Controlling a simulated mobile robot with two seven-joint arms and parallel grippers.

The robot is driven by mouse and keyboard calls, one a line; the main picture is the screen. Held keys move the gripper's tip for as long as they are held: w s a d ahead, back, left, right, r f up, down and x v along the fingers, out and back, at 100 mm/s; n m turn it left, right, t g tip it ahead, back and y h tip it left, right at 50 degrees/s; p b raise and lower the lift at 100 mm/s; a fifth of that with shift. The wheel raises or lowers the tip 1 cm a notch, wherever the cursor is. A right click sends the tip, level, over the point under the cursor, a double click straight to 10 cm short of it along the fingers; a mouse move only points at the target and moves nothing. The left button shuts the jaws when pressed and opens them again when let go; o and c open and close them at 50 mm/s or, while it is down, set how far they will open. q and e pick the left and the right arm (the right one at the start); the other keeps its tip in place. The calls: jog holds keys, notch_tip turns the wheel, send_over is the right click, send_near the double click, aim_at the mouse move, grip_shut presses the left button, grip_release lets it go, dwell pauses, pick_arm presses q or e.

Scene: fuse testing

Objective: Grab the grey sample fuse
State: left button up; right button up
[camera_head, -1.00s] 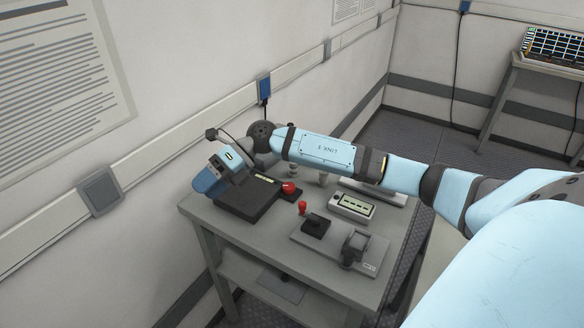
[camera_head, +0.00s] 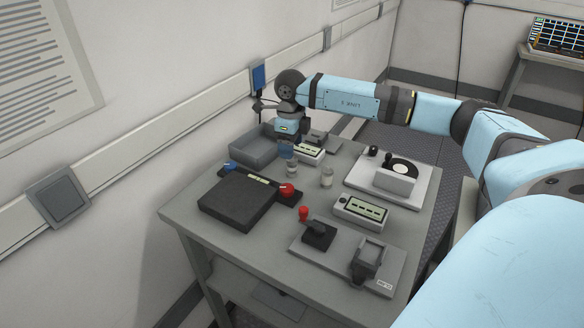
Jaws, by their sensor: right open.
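Two small grey cylinders stand upright on the table; either could be the grey sample fuse, and I cannot tell which. One cylinder (camera_head: 292,169) is just below my right gripper; the other cylinder (camera_head: 327,177) stands a little to its right. My right gripper (camera_head: 287,154) points down over the back of the table. It is open, though its fingers are small and hard to make out. I cannot tell whether they touch the nearer cylinder. My left gripper is out of view.
The grey table (camera_head: 250,238) holds a black box (camera_head: 236,205) with a red knob, a grey bin (camera_head: 249,153) at the back, a display unit (camera_head: 360,211), a red-lever fixture (camera_head: 318,233) in front and a white device with a round disc (camera_head: 388,183) at right. The wall is close behind.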

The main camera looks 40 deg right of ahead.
aim_at(292, 162)
jog(key=shift+s+f, duration=0.2)
jog(key=shift+f, duration=2.75)
jog(key=shift+r, duration=0.1)
jog(key=c, duration=1)
